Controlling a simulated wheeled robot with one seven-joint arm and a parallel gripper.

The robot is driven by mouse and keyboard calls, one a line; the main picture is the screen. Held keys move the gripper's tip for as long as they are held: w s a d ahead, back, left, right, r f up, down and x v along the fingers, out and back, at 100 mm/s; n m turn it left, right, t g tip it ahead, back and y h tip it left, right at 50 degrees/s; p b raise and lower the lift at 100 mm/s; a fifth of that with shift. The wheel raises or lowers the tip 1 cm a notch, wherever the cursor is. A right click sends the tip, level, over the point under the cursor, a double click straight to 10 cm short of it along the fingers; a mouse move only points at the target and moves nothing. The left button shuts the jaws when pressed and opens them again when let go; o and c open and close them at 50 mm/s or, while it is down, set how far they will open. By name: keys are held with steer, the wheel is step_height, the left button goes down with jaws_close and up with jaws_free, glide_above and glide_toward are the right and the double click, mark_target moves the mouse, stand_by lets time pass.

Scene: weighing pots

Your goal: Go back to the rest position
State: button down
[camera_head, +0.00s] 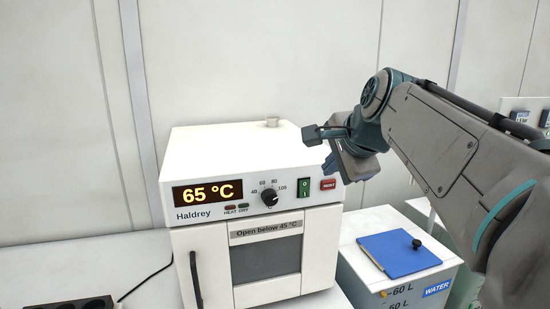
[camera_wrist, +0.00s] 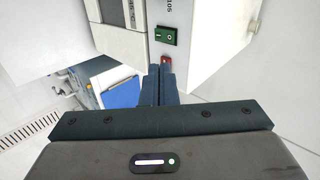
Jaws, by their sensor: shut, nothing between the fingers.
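My gripper (camera_head: 330,168) is shut and empty, at the upper right front of the white Haldrey oven (camera_head: 240,150). Its fingers point down toward the red button (camera_head: 328,184) on the oven's panel. In the wrist view the two closed fingers (camera_wrist: 160,70) end close beside the red button (camera_wrist: 166,60); I cannot tell whether they touch it. The oven's display (camera_head: 207,193) reads 65 °C. The green switch (camera_head: 304,187) sits left of the red button, and the dial (camera_head: 269,197) is left of that. The oven door (camera_head: 265,262) is shut.
A black object (camera_head: 70,303) with a cable lies at the lower left. A small vent (camera_head: 272,122) rises from the oven top. A pale wall stands behind.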

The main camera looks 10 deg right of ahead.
steer(key=s+a+f+n+g, duration=0.1)
steer(key=s+f+n+g, duration=0.1)
steer(key=s+f+n, duration=0.3)
steer(key=s+a+f+n+g+h, duration=0.1)
steer(key=s+f+n, duration=0.4)
steer(key=f, duration=0.8)
steer(key=s+a+f+n+g, duration=0.1)
steer(key=s+f+n+g, duration=0.2)
steer(key=s+f+n, duration=0.2)
step_height(320, 180, down, 4)
steer(key=s, duration=0.2)
steer(key=shift+s+f, duration=0.15)
steer(key=shift+s, duration=0.25)
